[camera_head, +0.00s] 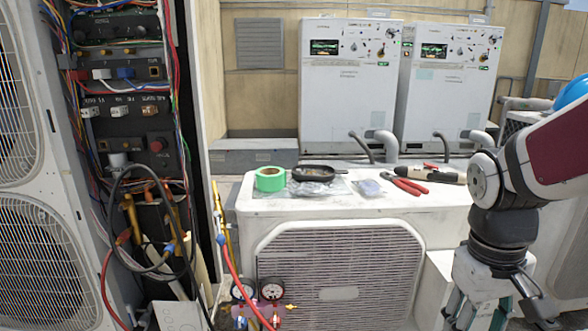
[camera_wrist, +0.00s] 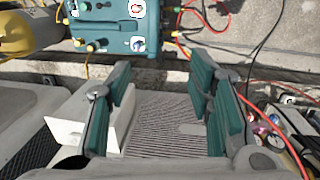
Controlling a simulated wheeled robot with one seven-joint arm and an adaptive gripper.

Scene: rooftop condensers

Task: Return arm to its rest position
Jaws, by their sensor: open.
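My arm comes in from the right in the camera_head view, with a dark red and white link, and bends down at the elbow. My gripper (camera_head: 478,316) points downward at the lower right, in front of the white condenser unit (camera_head: 240,250). The frame's lower edge cuts off its fingertips. In the camera_wrist view my gripper (camera_wrist: 163,75) has its two teal-padded fingers spread wide apart. Nothing is held between them. The ribbed grille and a white box (camera_wrist: 68,132) show behind and beside the fingers.
On the condenser top lie green tape (camera_head: 270,179), a dark pan (camera_head: 318,174), a small bag (camera_head: 368,188) and red pliers (camera_head: 405,186). An open wiring cabinet (camera_head: 125,100) stands left. Gauges with hoses (camera_head: 271,291) hang in front. A teal device (camera_wrist: 112,28) lies beyond the fingers.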

